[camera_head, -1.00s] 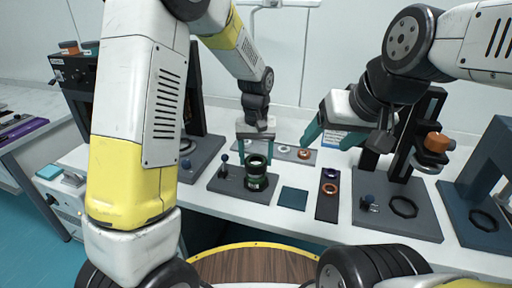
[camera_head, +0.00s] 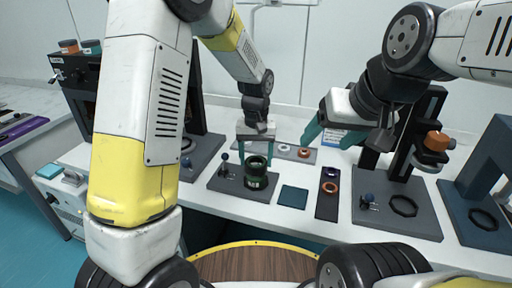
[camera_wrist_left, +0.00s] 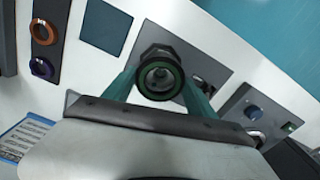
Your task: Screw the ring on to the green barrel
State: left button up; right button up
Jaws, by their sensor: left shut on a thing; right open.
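The green barrel (camera_head: 256,178) stands upright on a dark grey base plate (camera_head: 228,184), left of the middle of the table. A dark ring (camera_wrist_left: 152,52) sits at the barrel's top, around a green inner rim; the wrist view looks down on it. My left gripper (camera_head: 257,151) points down over the barrel, one teal finger on each side of its top, and is shut on the dark ring. How far the ring is threaded cannot be seen. My right gripper (camera_head: 328,137) is open and empty, held above the table to the right, apart from the barrel.
A blue-green square pad (camera_head: 293,197) lies right of the base plate. A dark strip (camera_head: 326,209) holds an orange ring (camera_head: 331,188) and a purple ring (camera_head: 331,172). A dark stand (camera_head: 405,226) is on the right.

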pick_arm(q)
jog(key=shift+f, duration=0.85)
dwell(1.7)
jog(key=shift+s+f, duration=0.15)
jog(key=shift+f, duration=0.2)
jog(key=c, duration=0.4)
jog(key=shift+c, duration=0.2)
jog(key=shift+f, duration=0.1)
grip_shut()
jog(key=shift+f, duration=0.1)
